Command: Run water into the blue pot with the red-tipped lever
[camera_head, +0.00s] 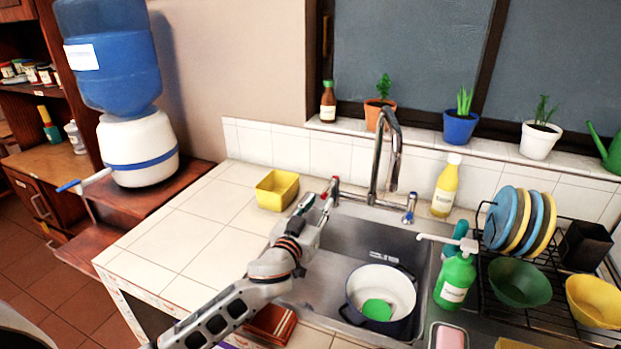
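The pot (352,312), dark blue outside and white inside, stands in the right part of the steel sink with a green object (377,309) in it. The tall curved faucet (377,160) rises behind the sink; no water stream shows. The red-tipped lever (335,183) is left of the faucet's base, and a blue-tipped lever (411,200) is right of it. My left gripper (317,200) is just left of and in front of the red-tipped lever, fingers apart; I cannot tell whether it touches the lever. My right gripper is out of view.
A yellow container (277,190) sits on the tiled counter (200,220) left of my gripper. A green soap bottle (455,279) and a dish rack (540,305) stand right of the sink (330,265). A yellow bottle (446,187) stands behind. The left counter is mostly clear.

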